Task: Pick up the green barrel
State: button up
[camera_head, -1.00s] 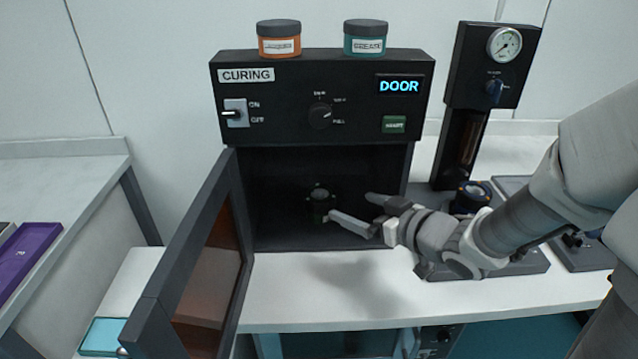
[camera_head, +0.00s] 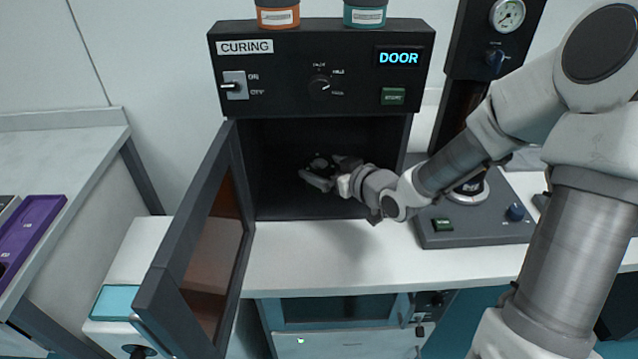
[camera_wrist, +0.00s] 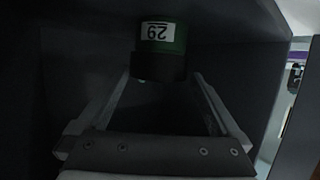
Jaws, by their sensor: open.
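The green barrel (camera_wrist: 162,50) shows in the wrist view inside the dark curing oven, with a white label reading 29 and a dark band at one end. In the head view only its dark, dim top (camera_head: 319,163) shows; my gripper hides most of it. My gripper (camera_head: 316,173) reaches into the oven chamber. In the wrist view my gripper (camera_wrist: 163,78) is open, with one finger on each side of the barrel's dark end. I cannot tell whether the fingers touch it.
The curing oven (camera_head: 290,73) has its door (camera_head: 200,235) swung open to the left, and its display reads DOOR. An orange jar (camera_head: 278,15) and a teal grease jar (camera_head: 365,14) stand on top. A gauge device (camera_head: 475,232) stands to the right. The white bench (camera_head: 330,268) in front is clear.

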aim_at(315, 161)
jog(key=b+x, duration=0.1)
jog(key=x, duration=0.4)
jog(key=shift+w+a, duration=0.15)
jog(key=shift+w, duration=0.2)
jog(key=c, duration=1.4)
jog(key=shift+o, duration=0.2)
jog(key=shift+r, duration=0.35)
